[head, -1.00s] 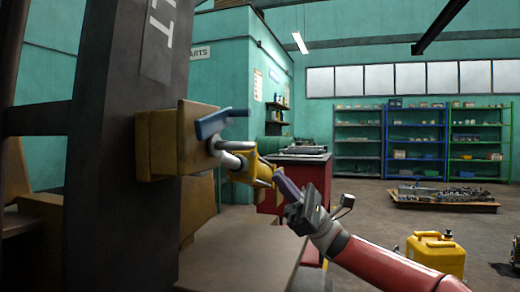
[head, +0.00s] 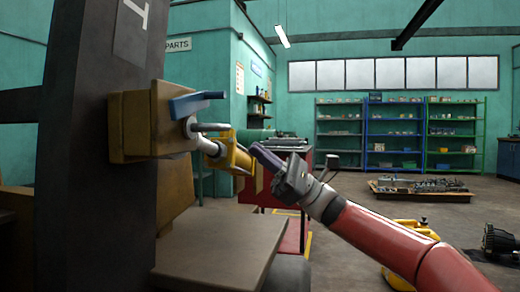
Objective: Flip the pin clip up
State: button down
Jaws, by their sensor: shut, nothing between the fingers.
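A blue lever-like piece, which looks like the pin clip (head: 196,102), sticks out to the right from the top of a metal pin at the yellow-brown box (head: 133,127). It lies nearly level, its right end slightly raised. A silver rod (head: 211,127) and a yellow forked fitting (head: 241,158) extend right from the box. My gripper (head: 257,152) has its purple-grey fingers shut and empty. Its tips are at the right end of the yellow fitting, to the right of and below the blue clip. I cannot tell whether they touch the fitting.
The dark mast (head: 80,130) stands close on the left. A flat grey-brown plate (head: 220,250) lies below the fitting. A red cabinet (head: 292,188) stands behind my gripper. A yellow can (head: 400,280) is on the floor at right. The air right of the clip is clear.

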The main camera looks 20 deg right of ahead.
send_near(204, 103)
jog(key=w+a, duration=0.2)
jog(key=shift+s+a+r+p, duration=0.1)
jog(key=shift+s+r, duration=0.1)
jog(key=shift+r, duration=0.55)
jog(key=shift+s+a+r+p, duration=0.1)
jog(key=shift+s+r+p, duration=0.1)
jog(key=shift+r, duration=0.5)
jog(key=shift+s+a+r+p, duration=0.1)
jog(key=shift+s+r, duration=0.1)
jog(key=shift+r, duration=0.55)
jog(key=shift+r, duration=0.1)
